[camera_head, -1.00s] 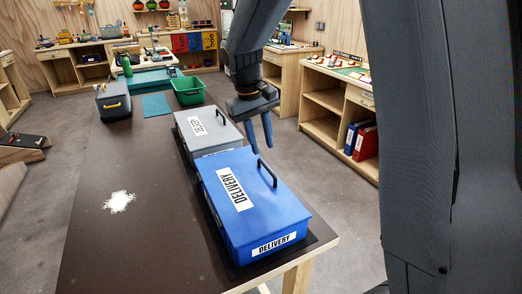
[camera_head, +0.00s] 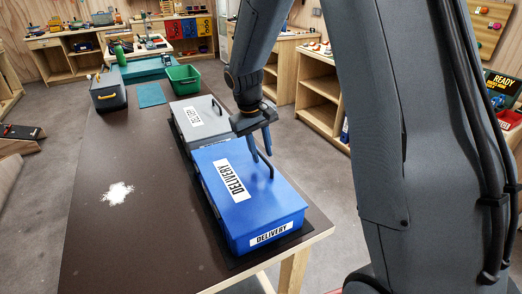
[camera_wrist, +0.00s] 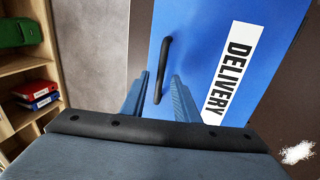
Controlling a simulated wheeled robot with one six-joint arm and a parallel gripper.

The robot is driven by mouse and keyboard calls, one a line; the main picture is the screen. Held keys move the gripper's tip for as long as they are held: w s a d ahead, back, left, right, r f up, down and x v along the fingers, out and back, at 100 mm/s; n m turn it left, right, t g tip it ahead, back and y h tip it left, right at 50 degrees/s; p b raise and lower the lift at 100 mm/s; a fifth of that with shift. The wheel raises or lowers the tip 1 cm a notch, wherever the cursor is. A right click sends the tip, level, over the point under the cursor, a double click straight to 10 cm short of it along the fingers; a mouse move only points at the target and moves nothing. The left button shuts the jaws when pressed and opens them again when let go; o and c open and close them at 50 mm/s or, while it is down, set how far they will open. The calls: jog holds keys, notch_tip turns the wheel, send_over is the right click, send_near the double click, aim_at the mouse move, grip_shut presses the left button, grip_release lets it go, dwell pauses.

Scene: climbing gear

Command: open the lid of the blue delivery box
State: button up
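The blue delivery box (camera_head: 255,208) stands near the table's front right corner with its lid shut. Its lid has a white "DELIVERY" label and a black handle (camera_head: 266,164) near the right edge. My gripper (camera_head: 262,158) is over the lid at the handle, pointing down. In the wrist view the gripper (camera_wrist: 158,92) is open, and the handle (camera_wrist: 163,66) shows between its two fingers. I cannot tell whether the fingers touch the handle. The blue lid (camera_wrist: 213,55) fills much of that view, its near part hidden by my gripper.
A grey delivery box (camera_head: 200,120) stands just behind the blue one. Further back are a green bin (camera_head: 183,78) and a dark grey box (camera_head: 108,93). A white spilled patch (camera_head: 118,193) lies on the dark table, which is otherwise clear at left.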

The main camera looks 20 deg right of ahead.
jog(key=shift+c, duration=0.4)
grip_shut()
jog(key=shift+a+r, duration=0.1)
